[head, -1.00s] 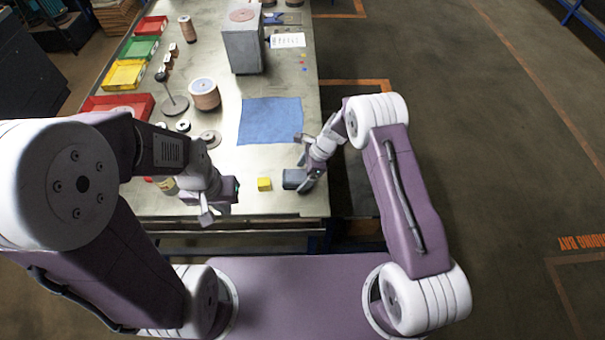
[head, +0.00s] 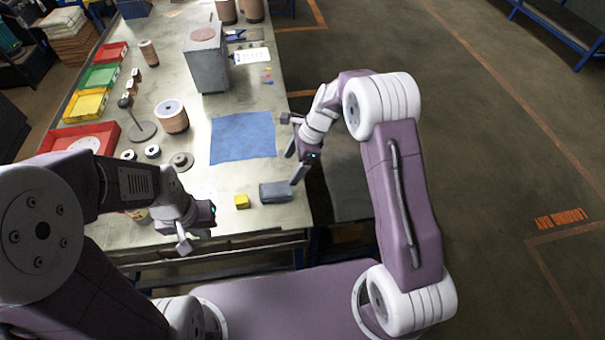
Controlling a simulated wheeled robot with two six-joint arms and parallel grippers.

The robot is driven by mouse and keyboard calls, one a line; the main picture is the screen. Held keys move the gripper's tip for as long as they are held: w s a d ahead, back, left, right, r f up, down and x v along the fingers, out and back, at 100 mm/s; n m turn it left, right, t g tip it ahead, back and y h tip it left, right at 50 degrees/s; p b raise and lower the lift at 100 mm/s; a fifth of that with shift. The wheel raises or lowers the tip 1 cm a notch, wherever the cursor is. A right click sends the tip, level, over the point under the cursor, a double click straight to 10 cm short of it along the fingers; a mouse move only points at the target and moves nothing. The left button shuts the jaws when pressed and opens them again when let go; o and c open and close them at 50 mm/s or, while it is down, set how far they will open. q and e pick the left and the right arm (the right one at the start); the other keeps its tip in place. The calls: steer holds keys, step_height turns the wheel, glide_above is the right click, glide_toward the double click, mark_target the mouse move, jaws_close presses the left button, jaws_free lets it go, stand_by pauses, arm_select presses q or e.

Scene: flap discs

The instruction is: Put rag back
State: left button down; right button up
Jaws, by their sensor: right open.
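A grey-blue folded bundle (head: 276,192), which looks like a folded rag, lies on the metal bench near its front right corner. A flat blue cloth or mat (head: 243,137) lies behind it. My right gripper (head: 295,164) is open and empty, just above and right of the bundle, with a gap between them. My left gripper (head: 192,230) hangs over the front edge of the bench, left of the bundle. Its fingers do not show clearly enough to tell open from shut. My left arm hides part of the bench's front left.
Discs, spools and a rod on a round base (head: 141,130) stand at left, beside red, green and yellow trays (head: 86,104). A grey box (head: 207,70) stands farther back. Floor right of the bench is clear.

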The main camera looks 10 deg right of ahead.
steer(key=shift+s, duration=0.1)
steer(key=s+d+r+n+h+b, duration=0.1)
steer(key=s+d+n+h, duration=0.1)
steer(key=s+d+n, duration=0.3)
steer(key=s+d+r+n+t+h, duration=0.1)
steer(key=s+d+n, duration=0.5)
steer(key=s+n, duration=0.6)
steer(key=s+r+h, duration=0.1)
steer(key=s, duration=0.1)
steer(key=shift+s+d+n+b, duration=0.3)
steer(key=shift+s+n+b, duration=0.1)
steer(key=shift+w, duration=0.1)
